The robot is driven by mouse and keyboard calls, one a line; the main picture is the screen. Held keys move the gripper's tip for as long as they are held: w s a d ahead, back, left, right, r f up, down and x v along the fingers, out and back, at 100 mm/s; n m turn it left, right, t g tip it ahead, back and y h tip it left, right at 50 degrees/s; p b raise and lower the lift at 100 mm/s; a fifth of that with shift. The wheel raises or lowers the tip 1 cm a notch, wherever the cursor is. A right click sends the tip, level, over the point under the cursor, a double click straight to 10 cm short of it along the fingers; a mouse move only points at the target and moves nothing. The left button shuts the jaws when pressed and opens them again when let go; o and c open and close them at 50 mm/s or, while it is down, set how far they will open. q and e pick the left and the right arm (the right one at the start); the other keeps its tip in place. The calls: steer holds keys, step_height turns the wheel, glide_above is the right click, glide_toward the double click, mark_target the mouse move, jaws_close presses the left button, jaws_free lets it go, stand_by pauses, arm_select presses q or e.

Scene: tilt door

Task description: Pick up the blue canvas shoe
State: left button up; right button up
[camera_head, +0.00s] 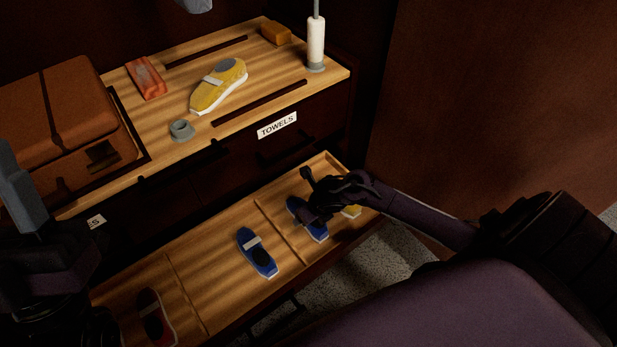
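One blue shoe (257,254) with a white band and dark opening lies in the middle section of the open lower drawer (205,262). A second blue shoe (318,232) lies in the right section, partly hidden under my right gripper (308,197). The dark gripper is over this shoe and overlaps its upper part. Its fingers blend together, so I cannot tell whether it is open, shut or touching the shoe. My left arm is dark at the left edge, and its gripper is not clearly visible.
The top (165,122) holds a brown case (60,120), another yellow shoe (219,86), a grey ring (181,130) and a white cylinder (316,42). A brown panel (490,110) stands right.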

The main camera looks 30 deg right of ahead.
steer(key=shift+f, duration=0.25)
steer(key=shift+c, duration=0.2)
stand_by(0.3)
steer(key=c, duration=1.1)
